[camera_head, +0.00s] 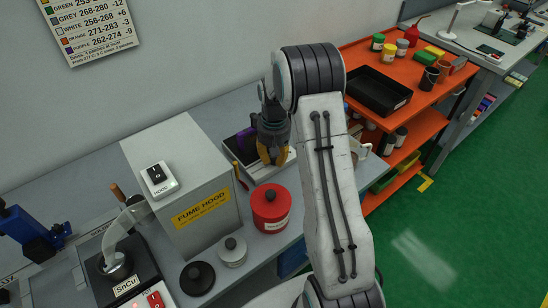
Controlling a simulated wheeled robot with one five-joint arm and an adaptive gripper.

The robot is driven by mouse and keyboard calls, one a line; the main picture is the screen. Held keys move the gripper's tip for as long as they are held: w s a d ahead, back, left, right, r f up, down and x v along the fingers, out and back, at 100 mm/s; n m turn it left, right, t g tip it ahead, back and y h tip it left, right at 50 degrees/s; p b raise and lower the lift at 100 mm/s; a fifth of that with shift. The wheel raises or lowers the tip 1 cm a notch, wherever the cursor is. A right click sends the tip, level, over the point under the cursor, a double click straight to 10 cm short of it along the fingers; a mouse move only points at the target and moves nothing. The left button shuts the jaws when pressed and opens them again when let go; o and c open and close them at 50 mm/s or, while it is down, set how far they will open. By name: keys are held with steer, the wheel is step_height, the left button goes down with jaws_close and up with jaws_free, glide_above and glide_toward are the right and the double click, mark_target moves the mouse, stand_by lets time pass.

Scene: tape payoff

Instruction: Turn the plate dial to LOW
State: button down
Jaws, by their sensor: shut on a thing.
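My gripper (272,157), dark with yellow-orange fingers, points down over a low pale unit with a dark top (240,143), which looks like the plate. It stands on the grey bench behind the red can. The fingers are shut at the unit's front part, on what appears to be the plate dial. The dial itself is hidden behind the fingers, so its setting and any LOW mark cannot be read. My white arm hides the area right of the unit.
A grey fume hood box (185,185) with a switch (159,178) stands to the left. A red can (271,208), a grey lidded pot (233,251) and a black knobbed lid (197,278) stand in front. An SnCu pot (116,265) is far left. An orange cart (425,107) holds a black tray (379,91).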

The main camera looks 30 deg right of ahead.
steer(key=shift+f+m, duration=0.1)
steer(key=shift+m, duration=0.2)
steer(key=shift+s+m+b, duration=0.1)
steer(key=shift+m+b, duration=0.8)
steer(key=shift+m, duration=1.9)
steer(key=c, duration=1.3)
jaws_free()
